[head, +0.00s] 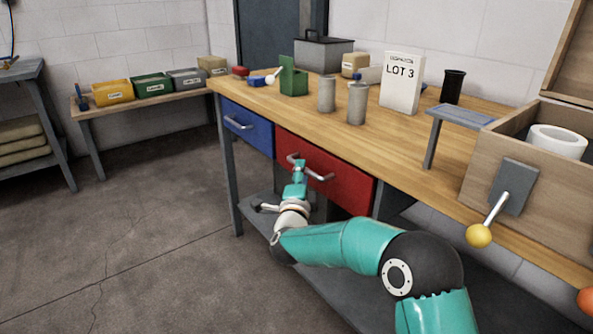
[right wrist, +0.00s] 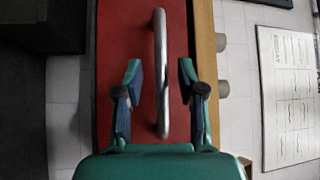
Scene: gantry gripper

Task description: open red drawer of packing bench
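The red drawer (head: 345,184) is shut, flush in the front of the packing bench (head: 222,88), to the right of a blue drawer. Its silver bar handle (head: 318,176) runs across its front. My right gripper (head: 298,165) is at the left part of this handle in the head view. In the right wrist view the gripper (right wrist: 160,75) is open, with one finger on each side of the handle (right wrist: 160,40). The handle lies between the fingers, with a gap to each, against the red drawer front (right wrist: 117,30). My left gripper is not in view.
The blue drawer (head: 246,126) is shut. On the bench top stand two grey cylinders (head: 357,104), a white LOT 3 sign (head: 401,83), a green holder (head: 293,77) and a wooden box (head: 527,168) with a yellow-knobbed lever (head: 479,235). The floor (head: 150,230) before the bench is open at left.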

